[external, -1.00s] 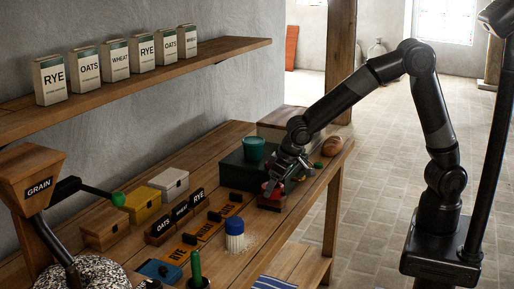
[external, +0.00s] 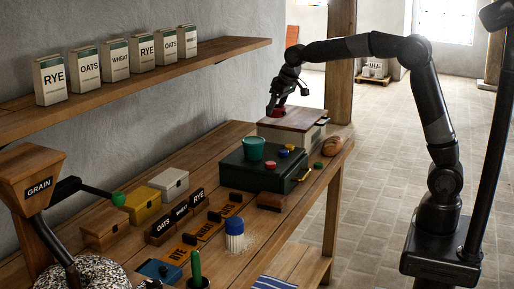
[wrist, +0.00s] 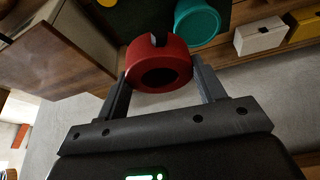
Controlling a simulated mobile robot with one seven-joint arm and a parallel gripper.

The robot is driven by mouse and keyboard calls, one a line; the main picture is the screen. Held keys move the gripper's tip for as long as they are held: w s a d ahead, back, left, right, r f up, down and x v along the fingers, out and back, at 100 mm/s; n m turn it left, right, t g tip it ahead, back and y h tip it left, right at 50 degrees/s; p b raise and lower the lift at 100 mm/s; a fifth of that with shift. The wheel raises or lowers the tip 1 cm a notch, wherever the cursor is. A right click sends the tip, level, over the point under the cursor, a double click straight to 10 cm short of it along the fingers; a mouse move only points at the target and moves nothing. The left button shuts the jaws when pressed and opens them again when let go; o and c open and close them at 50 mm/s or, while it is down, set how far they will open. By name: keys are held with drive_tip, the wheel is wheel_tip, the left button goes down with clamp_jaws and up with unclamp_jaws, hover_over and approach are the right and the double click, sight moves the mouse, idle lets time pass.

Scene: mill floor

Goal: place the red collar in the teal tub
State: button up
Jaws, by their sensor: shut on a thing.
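The red collar (external: 277,112) is a thick ring with a notch in its rim. My gripper (external: 276,107) is shut on it and holds it up near the wooden-lidded box at the back of the bench. In the wrist view the collar (wrist: 158,52) sits between the two fingers of my gripper (wrist: 160,82), its hole facing the camera. The teal tub (external: 253,148) stands upright on a dark green case, below and left of my gripper in the external view. In the wrist view the tub (wrist: 197,20) is just beyond the collar, to the upper right.
The dark green case (external: 240,172) also bears several small coloured pieces beside the tub. The wooden-lidded box (external: 292,120) stands behind it. A wooden block (external: 269,201) lies in front. The shelf (external: 150,78) overhangs the left.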

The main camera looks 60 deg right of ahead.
drive_tip(key=d+r, duration=0.3)
drive_tip(key=d, duration=0.1)
hover_over(250, 139)
drive_tip(key=s, duration=0.2)
wheel_tip(250, 139, down, 7)
drive_tip(key=shift+w+f, duration=0.1)
drive_tip(key=shift+w, duration=0.05)
drive_tip(key=shift+a+f, duration=0.1)
drive_tip(key=shift+f, duration=1.9)
drive_tip(key=o, duration=1.1)
drive_tip(key=shift+f, duration=0.15)
